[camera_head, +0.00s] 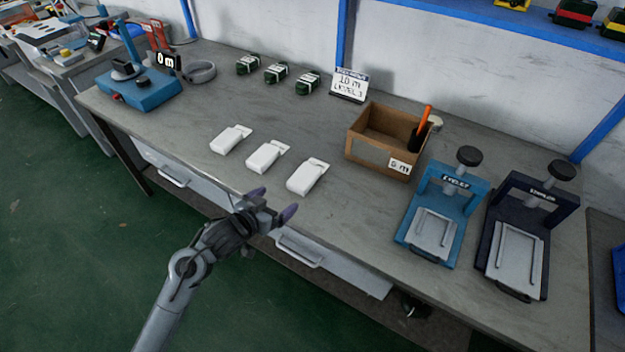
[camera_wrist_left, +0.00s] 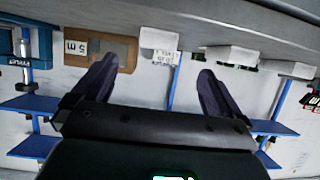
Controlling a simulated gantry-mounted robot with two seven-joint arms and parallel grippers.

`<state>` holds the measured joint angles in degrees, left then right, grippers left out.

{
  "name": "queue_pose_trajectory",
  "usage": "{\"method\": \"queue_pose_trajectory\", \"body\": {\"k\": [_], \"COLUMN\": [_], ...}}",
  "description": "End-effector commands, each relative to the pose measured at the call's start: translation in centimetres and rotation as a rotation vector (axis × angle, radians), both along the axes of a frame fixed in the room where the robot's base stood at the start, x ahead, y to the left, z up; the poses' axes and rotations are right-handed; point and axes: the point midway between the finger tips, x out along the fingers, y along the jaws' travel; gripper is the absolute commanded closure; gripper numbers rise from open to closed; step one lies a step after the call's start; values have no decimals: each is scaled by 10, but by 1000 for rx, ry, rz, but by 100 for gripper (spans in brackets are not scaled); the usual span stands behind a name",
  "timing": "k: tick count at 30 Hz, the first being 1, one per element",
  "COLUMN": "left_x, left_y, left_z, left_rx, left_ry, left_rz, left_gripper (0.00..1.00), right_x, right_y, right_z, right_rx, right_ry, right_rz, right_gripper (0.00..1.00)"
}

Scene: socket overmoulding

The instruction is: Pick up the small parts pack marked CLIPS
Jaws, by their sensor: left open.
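Three white packs lie in a row on the grey workbench: a left one (camera_head: 230,139), a middle one (camera_head: 266,156) and a right one (camera_head: 306,177). No marking on them is readable, so I cannot tell which is CLIPS. White packs also show along the bench edge in the left wrist view (camera_wrist_left: 232,55). My left gripper (camera_head: 272,204) is open and empty at the bench's front edge, in front of the middle and right packs and apart from them. Its two dark fingers are spread in the left wrist view (camera_wrist_left: 157,68). My right gripper is not in view.
Behind the packs are several dark green banded bundles (camera_head: 276,73), a sign (camera_head: 349,85) and an open brown box (camera_head: 367,154). A blue press (camera_head: 441,212) and a dark press (camera_head: 518,240) stand at right, a blue device (camera_head: 140,88) at left. Bench around the packs is clear.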

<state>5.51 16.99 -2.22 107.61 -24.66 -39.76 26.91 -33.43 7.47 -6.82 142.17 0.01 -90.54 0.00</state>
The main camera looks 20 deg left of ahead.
Motion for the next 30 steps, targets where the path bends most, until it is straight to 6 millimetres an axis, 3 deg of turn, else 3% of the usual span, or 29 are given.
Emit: {"method": "queue_pose_trajectory", "body": {"k": [9, 20, 30], "left_x": [42, 63, 98], "left_y": [-9, -15, -25], "left_z": [-10, -20, -33], "left_rx": [-16, -13, -12], "left_ry": [-19, -18, -18], "left_rz": [-10, -10, -10], "left_gripper": [0, 0, 0], "right_x": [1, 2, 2], "right_y": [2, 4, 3], "right_z": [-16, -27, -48], "right_rx": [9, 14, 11], "right_ry": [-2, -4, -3], "right_rz": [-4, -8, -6], "right_gripper": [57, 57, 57]}}
